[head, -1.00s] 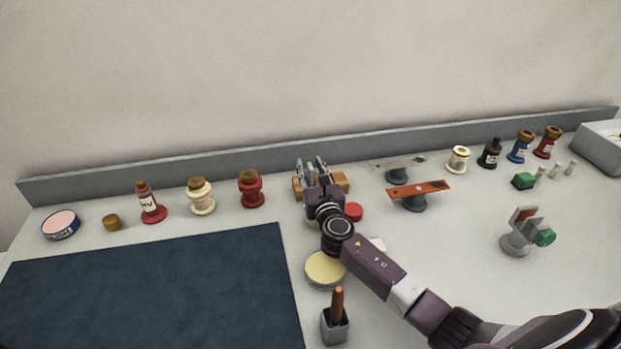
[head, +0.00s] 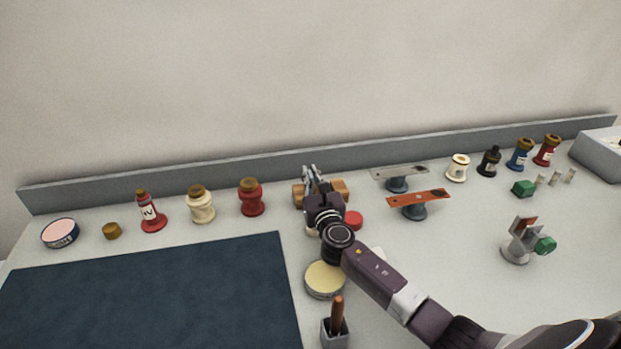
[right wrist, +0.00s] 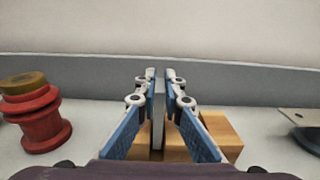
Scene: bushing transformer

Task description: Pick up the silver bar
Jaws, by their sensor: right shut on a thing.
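The silver bar (right wrist: 158,112) is a thin grey upright strip between the fingers in the right wrist view. Its lower end is at the wooden block (right wrist: 219,133), and I cannot tell if it touches. My right gripper (head: 311,177) is shut on the bar, with a blue-padded finger on each side (right wrist: 159,95). In the head view the gripper and wrist hide most of the bar and part of the wooden block (head: 341,188). My left gripper is not in view.
A grey plate on a stand (head: 411,171) and an orange plate on a stand (head: 420,199) are to the right. A red bushing (head: 251,199) stands to the left. A round tin (head: 322,280) is in front. The back ledge (head: 240,167) runs close behind.

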